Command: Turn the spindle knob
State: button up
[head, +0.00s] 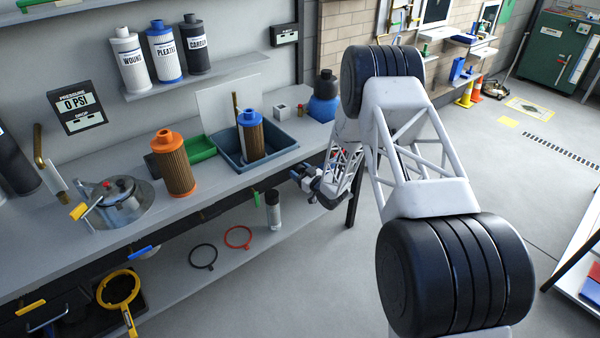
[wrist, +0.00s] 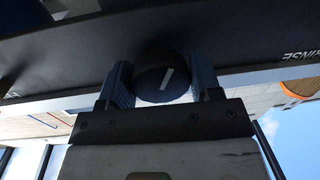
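The spindle knob (wrist: 158,84) is round and black with a white line across its face, tilted to the right at its top. In the wrist view it sits between the two blue-grey fingers of my gripper (wrist: 162,82), under a dark front edge. The fingers stand apart, one on each side of the knob. No clear gap shows, but I cannot tell whether they press on it. In the head view my gripper (head: 303,174) is at the front edge of the bench, near its right end. The knob cannot be made out there.
On the bench (head: 215,195) stand an orange-capped filter (head: 175,165), a blue-grey tray (head: 285,150) with a blue-capped filter (head: 250,135), and a metal housing (head: 118,203).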

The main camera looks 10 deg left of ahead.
jog(key=c, duration=0.4)
jog(key=shift+m, duration=1.5)
jog(key=o, duration=0.9)
